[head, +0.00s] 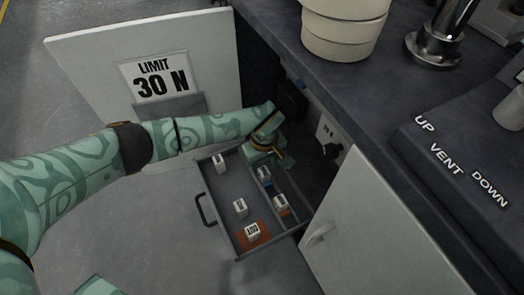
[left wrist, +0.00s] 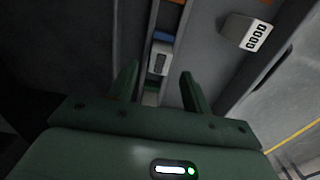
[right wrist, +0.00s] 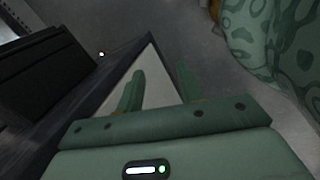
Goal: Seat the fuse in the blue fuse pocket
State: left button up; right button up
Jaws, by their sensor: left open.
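My left gripper (head: 270,158) reaches into the open drawer from above, at its far end. In the left wrist view its fingers (left wrist: 159,70) are apart, with nothing gripped. A white fuse block (left wrist: 160,57) shows just beyond and between the fingertips, beside a blue patch (left wrist: 162,37), the blue pocket. In the head view this fuse (head: 264,174) stands at the blue pocket (head: 266,184); I cannot tell whether it is fully down. Another white fuse (head: 219,163) stands in the wider compartment and shows a printed label in the left wrist view (left wrist: 246,32). My right gripper (right wrist: 158,72) is open and empty.
The drawer (head: 219,200) also holds a white block (head: 239,208), one marked OUT (head: 252,232) on an orange patch, and one at an orange pocket (head: 281,203). Cabinet doors stand open at left (head: 90,70) and right (head: 375,230). The counter (head: 270,30) overhangs the drawer's far side.

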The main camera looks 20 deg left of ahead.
aim_at(264, 171)
pick_arm(q)
notch_tip(264, 171, up, 7)
jog(key=p, duration=0.2)
jog(key=shift+p, duration=0.35)
pick_arm(e)
jog(key=s+d+f+g, duration=0.2)
jog(key=s+f, duration=0.2)
jog(key=s, duration=0.3)
jog(key=shift+d+f, duration=0.15)
jog(key=shift+f, duration=0.2)
pick_arm(q)
jog(key=shift+s+f, duration=0.1)
